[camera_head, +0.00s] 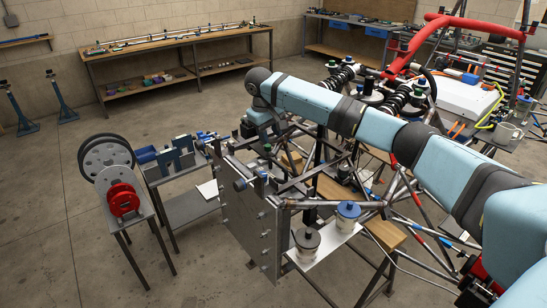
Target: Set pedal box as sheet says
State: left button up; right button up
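The tube chassis (408,185) stands on a stand, with a grey front plate (250,215) facing the lower left. Pedal box parts appear to sit behind this plate, but they are small and partly covered, so I cannot tell their setting. A dark-capped pot (307,245) and a blue-capped pot (347,217) stand on a white shelf (325,249) beside the plate. A white sheet (208,189) lies left of the plate; its writing is unreadable. My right gripper (268,152) hangs over the chassis front, beneath my blue arm; its fingers are too unclear to read. My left gripper is out of view.
A small stand with grey discs (106,158) and a red disc (123,199) is at left. Beside it, a small table holds a blue fixture (179,157). A long workbench (176,44) stands behind. The floor between is clear.

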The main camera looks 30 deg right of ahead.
aim_at(275, 160)
jog(key=f, duration=0.3)
jog(key=d+f, duration=0.1)
jog(key=f, duration=0.2)
jog(key=d+f, duration=0.1)
jog(key=f, duration=0.3)
jog(key=shift+w+p, duration=0.2)
jog(key=shift+p, duration=0.1)
jog(key=shift+c, duration=0.2)
grip_shut()
